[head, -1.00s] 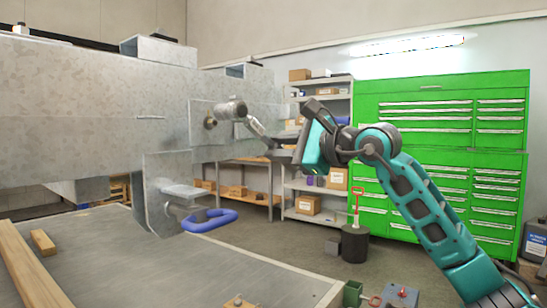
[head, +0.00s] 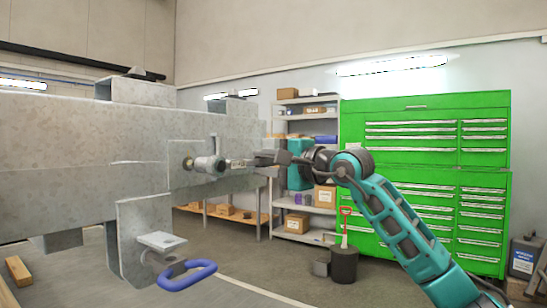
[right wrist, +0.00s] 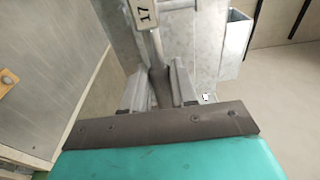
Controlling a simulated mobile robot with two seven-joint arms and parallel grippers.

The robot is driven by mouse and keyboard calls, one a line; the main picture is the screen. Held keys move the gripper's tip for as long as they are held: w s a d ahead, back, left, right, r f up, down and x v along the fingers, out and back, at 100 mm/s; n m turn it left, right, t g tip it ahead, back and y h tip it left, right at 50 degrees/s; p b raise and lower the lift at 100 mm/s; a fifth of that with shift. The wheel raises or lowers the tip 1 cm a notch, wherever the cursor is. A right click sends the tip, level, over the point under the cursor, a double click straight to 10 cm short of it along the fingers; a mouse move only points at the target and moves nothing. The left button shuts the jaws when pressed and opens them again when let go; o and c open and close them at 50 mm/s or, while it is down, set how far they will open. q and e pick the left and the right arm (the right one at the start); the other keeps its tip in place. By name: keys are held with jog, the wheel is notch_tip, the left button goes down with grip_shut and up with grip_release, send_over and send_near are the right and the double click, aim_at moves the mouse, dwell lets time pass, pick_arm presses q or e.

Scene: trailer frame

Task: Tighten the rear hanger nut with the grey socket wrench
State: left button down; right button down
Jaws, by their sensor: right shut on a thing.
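The grey socket wrench (head: 209,163) is at the side of the galvanized trailer beam (head: 80,150), its handle about level and pointing right. A brass-coloured nut (head: 187,163) shows just left of the wrench head on a plate. I cannot tell whether the socket is fully seated on it. My right gripper (head: 262,158) is shut on the wrench handle. My left gripper is not in view.
A hanger bracket (head: 140,215) hangs below the beam, with a blue loop (head: 187,273) beside it. A green tool cabinet (head: 425,225), grey shelves (head: 290,226) and a dark bin (head: 344,265) stand behind. The floor between is open.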

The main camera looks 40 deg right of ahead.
jog(key=shift+w+a+r, duration=0.1)
jog(key=shift+w, duration=0.15)
jog(key=shift+w+a, duration=0.1)
jog(key=shift+w, duration=0.1)
jog(key=shift+w+a+p, duration=0.15)
jog(key=shift+w+p, duration=0.2)
jog(key=shift+p, duration=0.15)
jog(key=shift+s, duration=0.15)
jog(key=shift+s+b, duration=0.15)
jog(key=shift+b, duration=0.15)
jog(key=shift+s+d, duration=0.15)
jog(key=shift+d, duration=0.1)
jog(key=shift+w+a, duration=0.15)
jog(key=shift+w, duration=0.1)
